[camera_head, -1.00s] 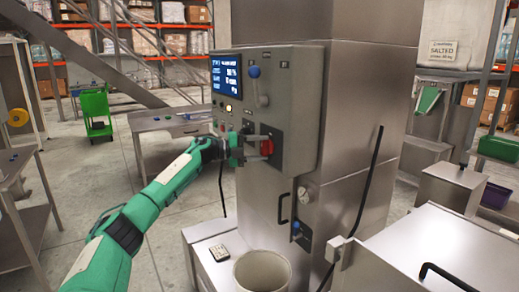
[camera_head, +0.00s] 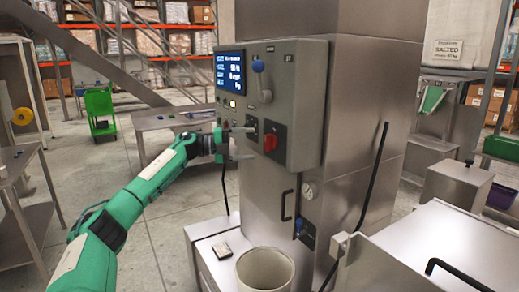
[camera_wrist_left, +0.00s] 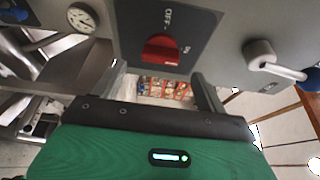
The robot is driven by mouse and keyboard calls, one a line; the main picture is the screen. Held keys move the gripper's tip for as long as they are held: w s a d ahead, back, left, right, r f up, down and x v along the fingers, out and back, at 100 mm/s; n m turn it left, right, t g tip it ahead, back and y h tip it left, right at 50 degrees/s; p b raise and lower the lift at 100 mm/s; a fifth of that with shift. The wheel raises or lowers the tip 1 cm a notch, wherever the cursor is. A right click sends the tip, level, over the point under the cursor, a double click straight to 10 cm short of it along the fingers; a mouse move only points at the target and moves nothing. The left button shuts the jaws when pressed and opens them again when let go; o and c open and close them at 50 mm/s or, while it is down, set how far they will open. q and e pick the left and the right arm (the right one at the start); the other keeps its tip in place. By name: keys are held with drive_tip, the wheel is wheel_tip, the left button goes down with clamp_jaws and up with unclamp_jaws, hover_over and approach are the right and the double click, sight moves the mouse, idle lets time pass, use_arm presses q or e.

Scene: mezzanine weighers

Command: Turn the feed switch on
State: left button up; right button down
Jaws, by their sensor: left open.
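The feed switch is a red rotary knob (camera_head: 270,143) on a dark plate on the side of the grey control box (camera_head: 307,125). The left wrist view shows the red knob (camera_wrist_left: 160,49) close up, with OFF lettering above it and a second, partly legible mark at its right. I cannot tell clearly which mark the knob points to. My left gripper (camera_head: 245,143) is open and empty, its fingers just left of the knob and apart from it. In the left wrist view, the gripper's fingers (camera_wrist_left: 160,90) stand below the knob. My right gripper is out of view.
The box has a lit blue screen (camera_head: 230,70) and a blue-knobbed lever (camera_head: 258,67) above the switch. Below are a black handle (camera_head: 287,206), a gauge (camera_head: 308,192) and a pale bin (camera_head: 263,271). Open floor lies to the left.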

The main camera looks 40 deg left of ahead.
use_arm(q)
drive_tip(key=b+v, duration=0.2)
drive_tip(key=v, duration=0.6)
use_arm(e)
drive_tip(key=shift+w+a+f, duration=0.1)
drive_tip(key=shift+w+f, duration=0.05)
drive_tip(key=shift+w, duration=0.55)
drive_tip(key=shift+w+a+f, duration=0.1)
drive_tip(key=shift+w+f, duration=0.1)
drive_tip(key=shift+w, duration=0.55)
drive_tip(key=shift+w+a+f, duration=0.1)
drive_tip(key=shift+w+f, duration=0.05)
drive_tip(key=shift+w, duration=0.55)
use_arm(q)
drive_tip(key=shift+d, duration=0.1)
